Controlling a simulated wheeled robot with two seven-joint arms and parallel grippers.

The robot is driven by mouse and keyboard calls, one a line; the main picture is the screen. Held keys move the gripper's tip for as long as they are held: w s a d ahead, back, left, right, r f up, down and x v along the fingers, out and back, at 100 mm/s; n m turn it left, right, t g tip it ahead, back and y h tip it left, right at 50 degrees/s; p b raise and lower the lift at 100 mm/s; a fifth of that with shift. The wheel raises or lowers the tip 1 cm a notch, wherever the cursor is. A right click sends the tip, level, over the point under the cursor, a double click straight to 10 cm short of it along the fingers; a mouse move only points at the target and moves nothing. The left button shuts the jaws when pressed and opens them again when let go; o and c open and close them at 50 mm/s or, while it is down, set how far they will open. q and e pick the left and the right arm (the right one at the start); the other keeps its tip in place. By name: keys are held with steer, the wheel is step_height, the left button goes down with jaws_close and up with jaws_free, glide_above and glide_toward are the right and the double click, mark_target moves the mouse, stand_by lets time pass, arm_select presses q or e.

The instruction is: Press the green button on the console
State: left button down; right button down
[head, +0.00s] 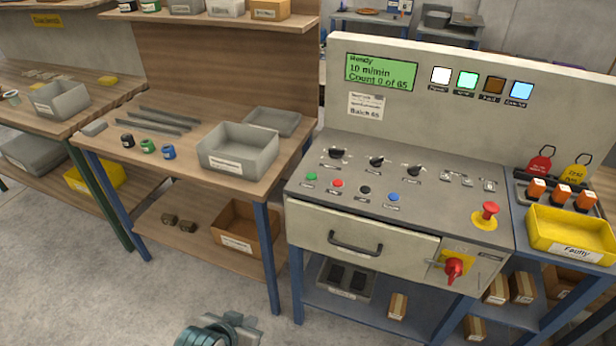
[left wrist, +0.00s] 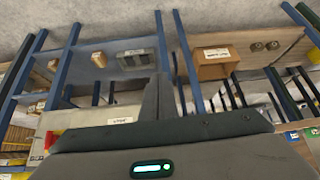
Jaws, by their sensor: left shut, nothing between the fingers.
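The green button (head: 311,176) sits at the left end of the row of buttons on the sloping top of the grey console (head: 420,208). Red (head: 337,183), black (head: 364,189) and blue (head: 393,197) buttons follow to its right. Part of my left gripper or its wrist (head: 220,330) shows at the bottom edge of the head view, low in front of the bench and well apart from the button. In the left wrist view the fingers (left wrist: 157,100) are shut together and empty. The green button cannot be made out there. My right gripper is not in view.
The console's display (head: 381,72) reads "Ready". A drawer handle (head: 355,243) and a red rotary switch (head: 453,268) are on the front; a red mushroom button (head: 489,212) is at the right. A wooden bench (head: 200,185) with a grey bin (head: 238,150) stands left. Floor in front looks clear.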

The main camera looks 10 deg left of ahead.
arm_select(q)
steer(key=w+d+r+t+h, duration=0.1)
steer(key=w+d+r+t, duration=0.2)
steer(key=w+r, duration=0.8)
steer(key=w+d+r+t+h, duration=0.1)
steer(key=w+d+r+t, duration=0.3)
steer(key=w+r, duration=0.7)
steer(key=w, duration=0.5)
steer(key=shift+w+t, duration=0.15)
steer(key=shift+t, duration=0.15)
steer(key=shift+w, duration=0.1)
steer(key=p, duration=0.2)
glide_above(308, 184)
step_height(308, 184, down, 2)
steer(key=shift+f, duration=0.15)
step_height(308, 184, down, 2)
steer(key=shift+f+m+p, duration=0.2)
steer(key=shift+m+p, duration=0.1)
steer(key=shift+p, duration=0.15)
steer(key=shift+f, duration=0.85)
